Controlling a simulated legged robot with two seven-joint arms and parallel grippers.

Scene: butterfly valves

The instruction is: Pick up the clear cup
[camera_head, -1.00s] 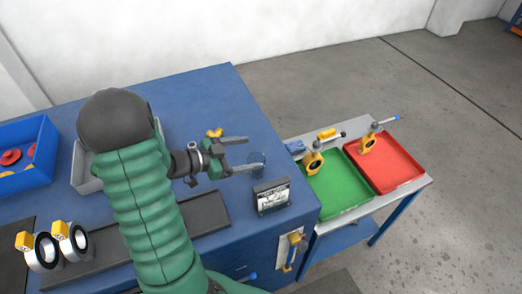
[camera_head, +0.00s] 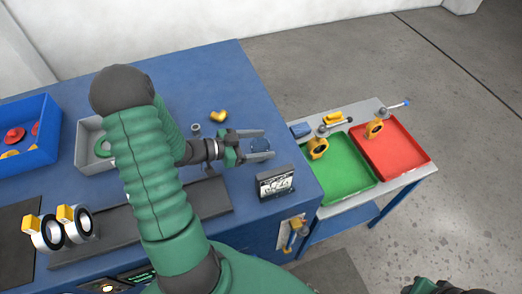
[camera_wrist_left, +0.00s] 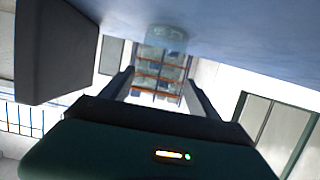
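The clear cup (camera_head: 261,145) is a small see-through vessel on the blue workbench, near its right edge. My left gripper (camera_head: 264,144) is open, with one finger on each side of the cup in the head view; a gap to the fingers seems to remain. In the left wrist view, the cup (camera_wrist_left: 167,40) shows ahead between the two dark fingers (camera_wrist_left: 160,88), against the bench surface. Whether a finger touches it I cannot tell. Dark green and black parts of my right arm's end (camera_head: 435,286) show at the bottom right edge, mostly cut off.
A framed black-and-white display (camera_head: 275,183) stands close to the cup, towards the front. A yellow fitting (camera_head: 218,116) and a small grey part (camera_head: 196,130) lie behind the gripper. Green (camera_head: 345,182) and red (camera_head: 393,158) trays sit on the side table. A blue bin (camera_head: 45,165) is left.

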